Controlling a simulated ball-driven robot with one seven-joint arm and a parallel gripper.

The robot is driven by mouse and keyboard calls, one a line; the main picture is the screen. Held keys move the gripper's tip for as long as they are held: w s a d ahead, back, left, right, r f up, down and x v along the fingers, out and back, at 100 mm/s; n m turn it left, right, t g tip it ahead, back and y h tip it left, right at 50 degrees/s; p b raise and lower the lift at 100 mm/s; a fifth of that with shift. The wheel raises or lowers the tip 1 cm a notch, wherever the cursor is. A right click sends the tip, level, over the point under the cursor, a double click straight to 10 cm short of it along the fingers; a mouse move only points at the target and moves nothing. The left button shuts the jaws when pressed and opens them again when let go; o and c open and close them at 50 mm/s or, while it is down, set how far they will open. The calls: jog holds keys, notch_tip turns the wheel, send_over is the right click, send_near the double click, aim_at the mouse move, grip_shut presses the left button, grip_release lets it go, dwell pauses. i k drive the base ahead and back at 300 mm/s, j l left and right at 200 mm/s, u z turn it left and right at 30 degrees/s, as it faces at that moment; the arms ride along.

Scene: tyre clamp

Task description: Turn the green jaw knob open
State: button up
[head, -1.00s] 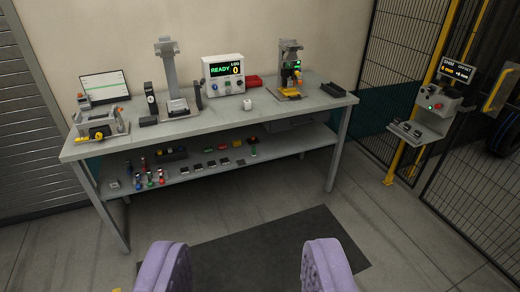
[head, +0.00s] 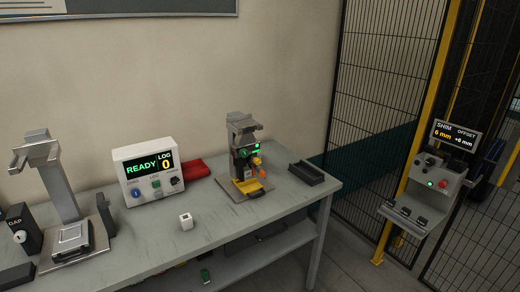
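I cannot make out a green jaw knob for certain. A small bench fixture (head: 243,128) stands upright at the right of the bench, with small green marks, orange parts and a yellow front piece. My gripper is not in this view.
The grey bench (head: 210,250) runs along the wall. It carries a white READY box (head: 147,172), a red bin (head: 196,168), a black tray (head: 306,174), a white cube (head: 186,221) and a grey press stand (head: 58,185). Black mesh fencing (head: 375,90) stands behind the control stand.

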aim_at(243, 153)
jog(key=i+j, duration=0.1)
jog(key=i, duration=0.4)
jog(key=i+j+z, duration=0.1)
jog(key=i, duration=0.4)
jog(key=i+j, duration=0.2)
jog(key=i, duration=0.25)
jog(key=i+j+z, duration=0.1)
jog(key=i, duration=0.4)
